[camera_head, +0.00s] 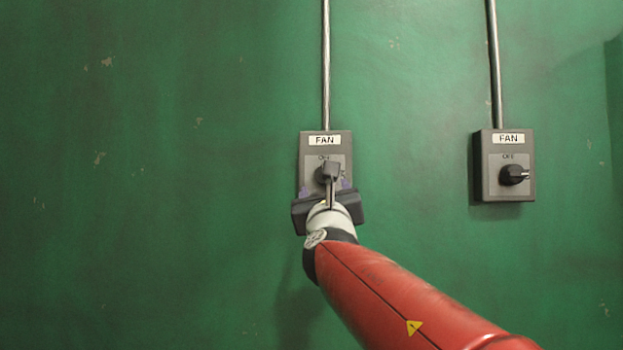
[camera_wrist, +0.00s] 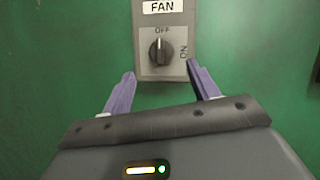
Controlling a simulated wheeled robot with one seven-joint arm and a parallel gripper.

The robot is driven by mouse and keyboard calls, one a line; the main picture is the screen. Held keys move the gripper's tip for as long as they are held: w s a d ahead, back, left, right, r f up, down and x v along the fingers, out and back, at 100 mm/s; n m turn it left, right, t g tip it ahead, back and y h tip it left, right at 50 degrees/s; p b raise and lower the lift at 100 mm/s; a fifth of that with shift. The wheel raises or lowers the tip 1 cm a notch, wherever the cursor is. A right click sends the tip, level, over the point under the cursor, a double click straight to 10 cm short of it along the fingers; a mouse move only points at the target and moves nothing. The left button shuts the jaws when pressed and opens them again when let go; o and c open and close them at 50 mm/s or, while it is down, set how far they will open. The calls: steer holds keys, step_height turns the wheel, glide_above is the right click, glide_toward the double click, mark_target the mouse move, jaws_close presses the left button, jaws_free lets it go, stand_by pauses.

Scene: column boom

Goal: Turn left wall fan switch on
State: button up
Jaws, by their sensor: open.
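The left fan switch (camera_head: 311,142) is a grey box on the green wall with a FAN label. Its dark knob shows in the wrist view (camera_wrist: 161,51), with its white pointer line upright toward OFF; ON is marked at the right. In the head view my gripper partly covers the knob. My gripper (camera_wrist: 160,75) is open and empty, its purple fingers (camera_head: 326,188) spread wide below and to either side of the knob, apart from it.
A second fan switch (camera_head: 504,165) hangs on the wall to the right, its knob pointer turned to the right. A metal conduit (camera_head: 326,65) runs up from the left box and another conduit (camera_head: 494,65) from the right box. The wall at left is bare.

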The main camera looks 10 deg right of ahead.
steer(key=p+x, duration=0.2)
steer(key=x, duration=0.5)
steer(key=shift+w+d, duration=0.15)
steer(key=c, duration=1)
